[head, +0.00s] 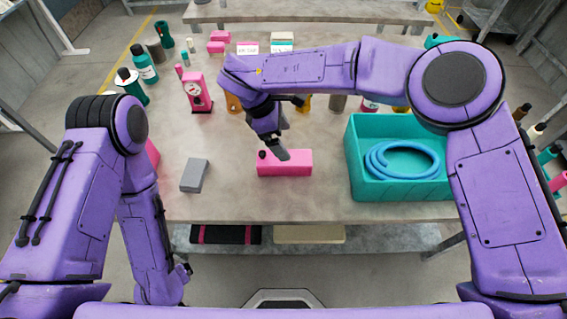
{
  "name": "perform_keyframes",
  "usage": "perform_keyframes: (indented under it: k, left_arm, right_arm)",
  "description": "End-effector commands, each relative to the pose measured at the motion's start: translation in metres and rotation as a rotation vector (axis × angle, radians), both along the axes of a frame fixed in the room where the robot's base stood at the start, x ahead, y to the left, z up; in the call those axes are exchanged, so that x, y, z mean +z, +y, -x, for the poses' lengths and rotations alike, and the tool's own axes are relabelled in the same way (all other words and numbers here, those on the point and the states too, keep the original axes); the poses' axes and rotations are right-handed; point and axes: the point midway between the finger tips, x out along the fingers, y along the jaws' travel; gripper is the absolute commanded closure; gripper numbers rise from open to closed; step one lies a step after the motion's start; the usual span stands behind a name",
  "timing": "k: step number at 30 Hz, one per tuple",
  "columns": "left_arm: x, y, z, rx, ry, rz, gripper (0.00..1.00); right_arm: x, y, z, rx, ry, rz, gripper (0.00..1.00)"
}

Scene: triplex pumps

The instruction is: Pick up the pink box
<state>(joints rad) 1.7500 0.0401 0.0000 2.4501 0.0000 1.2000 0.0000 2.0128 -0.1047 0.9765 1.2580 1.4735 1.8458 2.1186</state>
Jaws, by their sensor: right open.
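A pink box (290,165) lies flat near the front middle of the table. My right gripper (271,153) is open and points down at the box's left part, with its fingers over or at the top edge. I cannot tell whether the fingers touch the box. Part of the box's upper left is hidden behind the gripper. My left gripper (180,285) hangs low in front of the table, away from the box, and its jaws are too small to read.
A teal bin (372,187) with a coiled blue hose (402,160) stands right of the box. A grey block (195,175) lies to the left. A pink device with a dial (196,92) and several bottles stand further back. The table front between block and bin is mostly clear.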

Motion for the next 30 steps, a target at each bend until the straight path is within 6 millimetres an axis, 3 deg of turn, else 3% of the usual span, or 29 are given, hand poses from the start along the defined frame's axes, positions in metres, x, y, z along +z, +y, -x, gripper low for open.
perform_keyframes:
  k: [4, 17, 26, 30]
  left_arm:
    - [0.000, 0.000, 0.000, 0.000, 0.000, 0.000, 0.08]
    - [0.000, 0.000, 0.000, 0.000, 0.000, 0.000, 0.08]
    - [0.000, 0.000, 0.000, 0.000, 0.000, 0.000, 0.08]
    - [0.000, 0.000, 0.000, 0.000, 0.000, 0.000, 0.08]
  right_arm:
    - [-0.031, -0.013, 0.001, 0.001, 0.007, 0.001, 0.08]
    - [-0.089, -0.042, 0.004, 0.003, 0.007, 0.001, 0.08]
    - [-0.097, -0.045, 0.003, 0.003, 0.005, 0.001, 0.08]
    - [-0.097, -0.045, 0.003, 0.003, 0.005, 0.001, 0.54]
